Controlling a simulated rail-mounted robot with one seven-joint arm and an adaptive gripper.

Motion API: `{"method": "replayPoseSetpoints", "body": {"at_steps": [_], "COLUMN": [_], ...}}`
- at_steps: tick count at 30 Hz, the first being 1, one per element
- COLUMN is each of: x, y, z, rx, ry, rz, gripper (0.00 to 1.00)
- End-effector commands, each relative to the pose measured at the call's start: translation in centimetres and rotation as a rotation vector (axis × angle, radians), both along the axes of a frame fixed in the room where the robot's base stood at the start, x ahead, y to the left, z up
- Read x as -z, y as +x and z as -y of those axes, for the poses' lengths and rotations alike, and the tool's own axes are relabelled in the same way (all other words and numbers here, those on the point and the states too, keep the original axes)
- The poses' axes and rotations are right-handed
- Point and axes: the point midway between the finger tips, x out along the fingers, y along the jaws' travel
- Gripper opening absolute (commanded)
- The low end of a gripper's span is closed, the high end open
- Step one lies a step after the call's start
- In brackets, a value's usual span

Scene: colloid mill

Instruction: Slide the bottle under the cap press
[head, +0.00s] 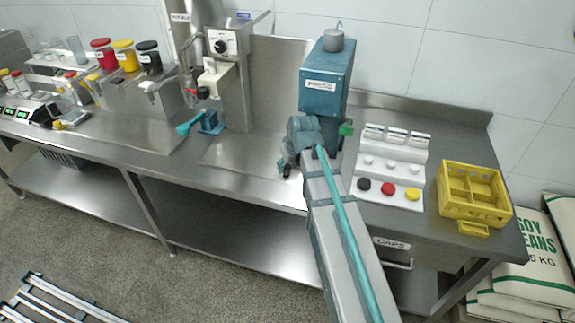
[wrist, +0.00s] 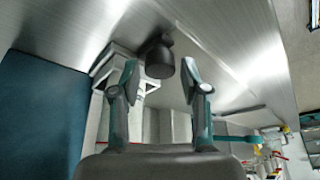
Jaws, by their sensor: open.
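The cap press (head: 325,82) is a teal box labelled PRESS, with a grey knob on top, against the back wall. My arm covers its lower part in the head view. My gripper (head: 287,170) is low at the press's left side. In the wrist view my gripper (wrist: 160,82) is open, its two fingers apart. A dark, rounded cylindrical piece (wrist: 160,60) shows between and beyond the fingertips; I cannot tell whether it is part of the bottle or of the press. A teal-blue panel (wrist: 40,115) fills the left. I cannot make out the bottle for certain in either view.
Right of the press are a white cap rack (head: 392,165) with black, red and yellow caps, and a yellow divided crate (head: 472,197). Left are the mill (head: 225,75), a teal-handled item (head: 190,124) and several jars (head: 125,55). Bare steel bench (head: 245,155) lies left of my gripper.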

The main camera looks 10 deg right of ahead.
Motion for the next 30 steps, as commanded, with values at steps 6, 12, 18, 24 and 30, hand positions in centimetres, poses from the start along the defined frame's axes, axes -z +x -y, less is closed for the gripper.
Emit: {"method": "replayPoseSetpoints", "body": {"at_steps": [6,12,18,24,30], "x": [0.92,1.01,1.00,0.98,0.97], "y": [0.37,0.38,0.38,0.37,0.32], "z": [-0.10,-0.11,-0.11,-0.12,-0.13], "rx": [0.000,0.000,0.000,0.000,-0.001], "ry": [0.000,0.000,0.000,0.000,0.000], "rz": [0.000,0.000,0.000,0.000,0.000], "gripper": [0.45,0.45,0.25,0.00,0.00]}}
